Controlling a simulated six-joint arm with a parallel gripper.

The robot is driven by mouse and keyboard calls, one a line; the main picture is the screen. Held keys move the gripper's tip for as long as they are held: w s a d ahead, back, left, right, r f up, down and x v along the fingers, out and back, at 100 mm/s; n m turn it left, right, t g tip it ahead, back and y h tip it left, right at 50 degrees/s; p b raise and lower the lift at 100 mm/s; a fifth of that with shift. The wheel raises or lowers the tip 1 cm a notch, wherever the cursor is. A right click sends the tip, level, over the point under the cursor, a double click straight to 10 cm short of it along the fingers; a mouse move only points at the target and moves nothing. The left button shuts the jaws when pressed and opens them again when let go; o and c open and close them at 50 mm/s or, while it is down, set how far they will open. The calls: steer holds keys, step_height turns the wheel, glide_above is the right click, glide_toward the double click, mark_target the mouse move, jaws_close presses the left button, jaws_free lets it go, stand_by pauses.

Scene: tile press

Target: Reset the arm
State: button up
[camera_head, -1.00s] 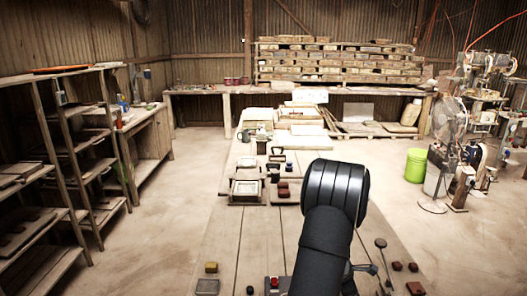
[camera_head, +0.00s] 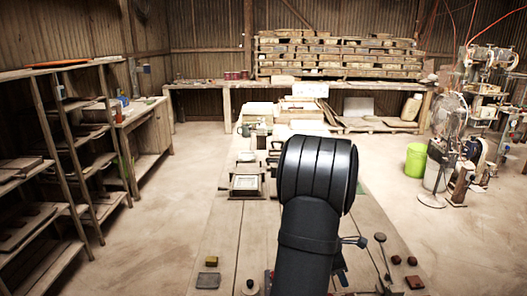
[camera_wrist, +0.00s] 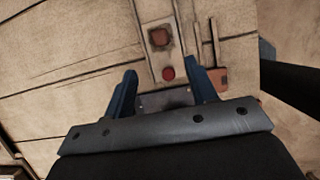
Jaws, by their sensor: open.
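My arm rises from the front of the wooden table (camera_head: 222,240) in the head view and hides part of the tabletop behind it. The fingers appear apart from both. In the head view the gripper itself is mostly hidden by the arm.
A framed tile mould (camera_head: 245,183) sits on the table left of my arm. A yellow block (camera_head: 211,261) and a grey block (camera_head: 208,281) lie front left. Small red-brown pieces (camera_head: 412,261) and a thin lever (camera_head: 382,250) are on the right. Shelves (camera_head: 60,150) stand far left.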

mark_target(349, 295)
steer(key=x, duration=1.2)
steer(key=shift+d+f, duration=0.1)
steer(key=shift+f, duration=0.15)
step_height(349, 295, up, 10)
steer(key=w+a+f, duration=0.1)
steer(key=w+f, duration=0.1)
steer(key=w, duration=0.1)
steer(key=w+a+f, duration=0.1)
steer(key=w+f, duration=0.2)
steer(key=w, duration=0.1)
steer(key=w+a+f, duration=0.1)
steer(key=w+f, duration=0.1)
steer(key=w, duration=0.2)
steer(key=shift+f, duration=0.3)
step_height(349, 295, down, 4)
steer(key=shift+w+a+r, duration=0.1)
steer(key=shift+a, duration=0.05)
steer(key=shift+v, duration=2.25)
steer(key=shift+a, duration=0.1)
